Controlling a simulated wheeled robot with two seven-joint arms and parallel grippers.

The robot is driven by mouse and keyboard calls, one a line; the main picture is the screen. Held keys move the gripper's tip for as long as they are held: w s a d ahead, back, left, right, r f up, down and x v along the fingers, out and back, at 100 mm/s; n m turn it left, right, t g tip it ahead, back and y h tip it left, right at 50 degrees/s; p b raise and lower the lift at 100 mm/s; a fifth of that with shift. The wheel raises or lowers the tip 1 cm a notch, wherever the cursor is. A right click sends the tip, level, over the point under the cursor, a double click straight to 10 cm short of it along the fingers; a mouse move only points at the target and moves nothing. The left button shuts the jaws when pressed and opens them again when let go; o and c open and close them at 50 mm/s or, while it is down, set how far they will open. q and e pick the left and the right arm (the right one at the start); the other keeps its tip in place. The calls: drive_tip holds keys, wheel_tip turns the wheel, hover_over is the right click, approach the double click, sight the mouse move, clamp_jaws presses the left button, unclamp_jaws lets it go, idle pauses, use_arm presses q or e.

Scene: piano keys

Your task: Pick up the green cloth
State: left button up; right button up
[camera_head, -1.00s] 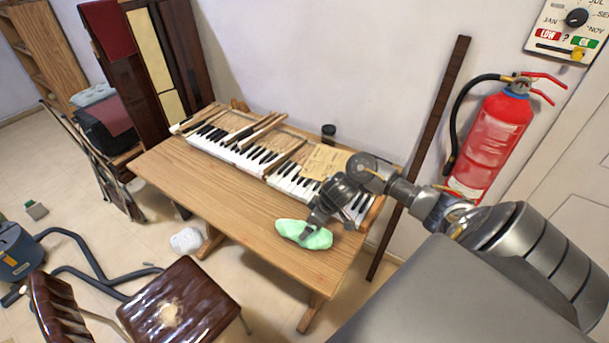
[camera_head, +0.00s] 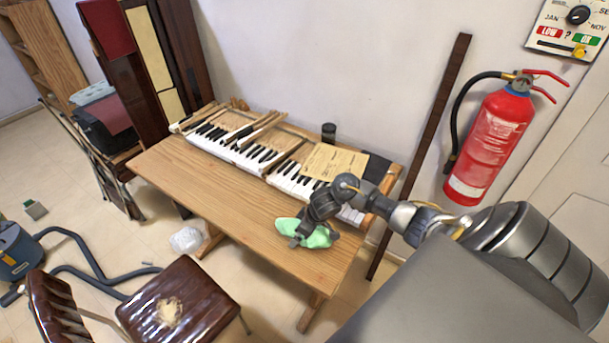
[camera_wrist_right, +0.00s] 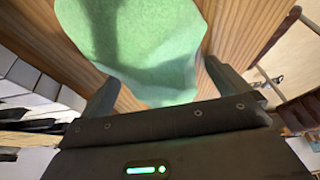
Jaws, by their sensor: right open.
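The green cloth (camera_head: 318,238) lies on the wooden table near its front right part. In the right wrist view the green cloth (camera_wrist_right: 140,45) fills the upper middle, with its near edge between the two fingers. My right gripper (camera_head: 299,240) is over the cloth, its fingers pointing down. In the right wrist view my right gripper (camera_wrist_right: 160,85) is open, one finger on each side of the cloth, not closed on it. The head view does not show clearly whether the fingertips touch the cloth. My left gripper is not in view.
Piano keys (camera_head: 235,152) lie along the back of the wooden table (camera_head: 215,195), with a yellowed paper (camera_head: 333,161) on them. A dark cylinder (camera_head: 328,132) stands behind. A brown chair (camera_head: 180,300) stands in front. The table's left front is clear.

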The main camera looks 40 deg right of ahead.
drive_tip(key=c, duration=0.9)
drive_tip(key=shift+r, duration=0.55)
drive_tip(key=a+r, duration=0.1)
drive_tip(key=r, duration=0.1)
drive_tip(key=a+r+p, duration=0.1)
drive_tip(key=r, duration=0.2)
drive_tip(key=a+r, duration=0.2)
drive_tip(key=shift+s+r+p, duration=0.2)
drive_tip(key=shift+s+p, duration=0.15)
drive_tip(key=shift+s, duration=0.05)
drive_tip(key=shift+s+a+r+p, duration=0.4)
drive_tip(key=shift+a+r+p, duration=0.25)
drive_tip(key=shift+a, duration=0.95)
drive_tip(key=shift+s+a+r+p, duration=0.5)
drive_tip(key=shift+a+r, duration=0.4)
drive_tip(key=shift+a, duration=0.75)
drive_tip(key=shift+s+a+r+p, duration=0.35)
drive_tip(key=shift+a+r+p, duration=0.3)
drive_tip(key=shift+a, duration=0.95)
